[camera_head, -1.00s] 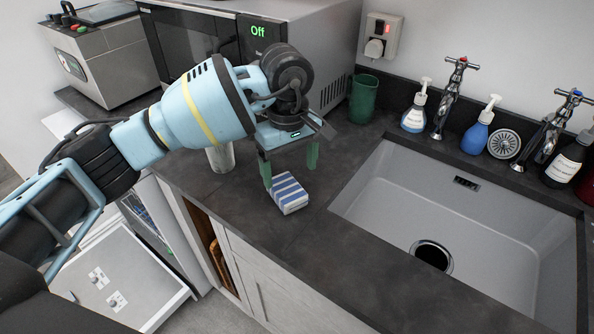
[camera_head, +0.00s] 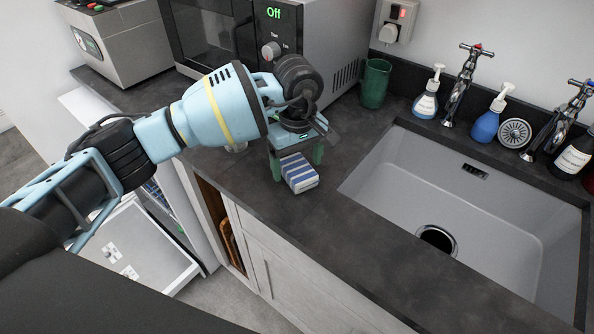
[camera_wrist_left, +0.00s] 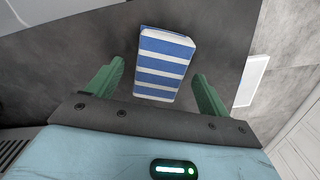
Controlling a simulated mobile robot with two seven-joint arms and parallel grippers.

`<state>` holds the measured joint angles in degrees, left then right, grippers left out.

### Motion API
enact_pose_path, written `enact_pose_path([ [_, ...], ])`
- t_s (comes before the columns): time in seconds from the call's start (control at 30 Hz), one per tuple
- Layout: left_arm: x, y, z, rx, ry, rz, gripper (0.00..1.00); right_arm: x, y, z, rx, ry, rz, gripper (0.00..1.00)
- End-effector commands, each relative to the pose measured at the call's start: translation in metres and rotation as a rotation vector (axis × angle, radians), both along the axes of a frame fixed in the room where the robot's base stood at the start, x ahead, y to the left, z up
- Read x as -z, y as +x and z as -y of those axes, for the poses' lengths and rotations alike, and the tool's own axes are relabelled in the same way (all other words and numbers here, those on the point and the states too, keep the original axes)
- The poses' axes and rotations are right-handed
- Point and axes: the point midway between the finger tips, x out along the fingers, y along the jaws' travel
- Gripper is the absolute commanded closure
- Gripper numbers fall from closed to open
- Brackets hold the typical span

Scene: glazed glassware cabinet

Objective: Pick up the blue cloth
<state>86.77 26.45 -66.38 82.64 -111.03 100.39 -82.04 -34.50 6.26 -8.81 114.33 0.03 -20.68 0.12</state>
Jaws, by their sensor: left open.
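The blue cloth (camera_head: 299,173) is a folded, blue-and-white striped bundle on the dark counter, left of the sink. It also shows in the left wrist view (camera_wrist_left: 164,64), just beyond and between the green fingers. My left gripper (camera_head: 297,164) points down over the cloth, its two green fingers apart, one on each side of it. In the left wrist view the open left gripper (camera_wrist_left: 158,84) has visible gaps between the cloth and both fingers. I cannot tell how far the fingertips are above the counter. My right gripper is not in view.
The sink (camera_head: 465,205) lies right of the cloth. A microwave (camera_head: 300,30) and a green cup (camera_head: 374,84) stand behind the gripper. Soap bottles (camera_head: 489,118) and taps (camera_head: 466,84) line the back. The counter in front of the cloth (camera_head: 330,235) is clear.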

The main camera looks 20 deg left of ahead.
Motion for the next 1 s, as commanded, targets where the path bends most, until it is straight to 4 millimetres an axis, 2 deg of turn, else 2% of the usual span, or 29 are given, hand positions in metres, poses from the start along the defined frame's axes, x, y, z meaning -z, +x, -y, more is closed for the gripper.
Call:
enact_pose_path([
  [0.17,0.016,-0.001,0.001,0.001,-0.001,0.001,0.2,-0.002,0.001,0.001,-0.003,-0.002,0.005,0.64],
  [0.43,0.018,-0.001,0.001,0.002,-0.001,0.001,0.21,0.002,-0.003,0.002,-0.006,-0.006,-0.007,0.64],
  [0.8,0.018,0.0,0.001,0.001,0.0,0.001,0.7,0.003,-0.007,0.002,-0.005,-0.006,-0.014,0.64],
  [1.0,0.018,0.0,0.001,0.001,0.0,0.001,0.72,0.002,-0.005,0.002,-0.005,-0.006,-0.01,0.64],
])
